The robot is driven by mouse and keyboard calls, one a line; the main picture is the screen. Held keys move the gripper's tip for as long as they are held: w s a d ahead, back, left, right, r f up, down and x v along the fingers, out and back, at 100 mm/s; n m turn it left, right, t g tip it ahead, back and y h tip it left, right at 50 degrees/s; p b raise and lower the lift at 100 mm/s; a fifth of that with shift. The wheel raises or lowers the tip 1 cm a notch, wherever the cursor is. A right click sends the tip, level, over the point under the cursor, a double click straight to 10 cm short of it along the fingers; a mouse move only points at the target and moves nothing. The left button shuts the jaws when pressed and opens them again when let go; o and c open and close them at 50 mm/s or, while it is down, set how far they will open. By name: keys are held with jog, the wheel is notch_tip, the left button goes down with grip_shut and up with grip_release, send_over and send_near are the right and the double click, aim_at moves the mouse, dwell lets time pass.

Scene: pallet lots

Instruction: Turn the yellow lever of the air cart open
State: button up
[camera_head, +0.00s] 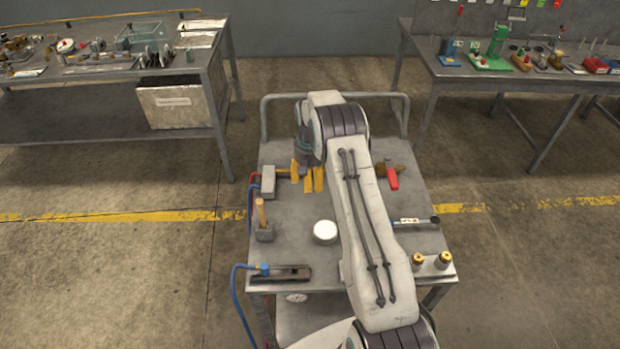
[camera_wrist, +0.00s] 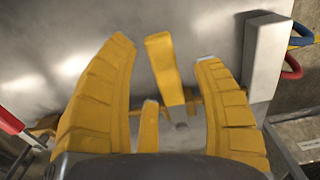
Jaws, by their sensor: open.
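The yellow lever (camera_wrist: 163,68) stands up between my gripper's two curved yellow fingers in the wrist view, with a visible space on each side. My gripper (camera_wrist: 165,50) is open around it. A shorter yellow piece (camera_wrist: 149,128) shows below the lever; I cannot tell what it belongs to. A brass-coloured pipe runs behind, near the grey block (camera_wrist: 264,58) with hoses. In the head view my gripper (camera_head: 308,182) is over the back left of the air cart (camera_head: 290,215). There the lever is hard to tell from the fingers.
A red-handled valve (camera_head: 392,180) is right of my arm. A white round piece (camera_head: 325,232), a wooden-handled tool (camera_head: 261,215) and two brass-topped fittings (camera_head: 431,261) are on the cart. Blue hoses (camera_head: 236,300) hang at its left. Workbenches stand behind on both sides.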

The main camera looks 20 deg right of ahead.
jog(key=shift+f, duration=0.4)
grip_shut()
dwell(0.5)
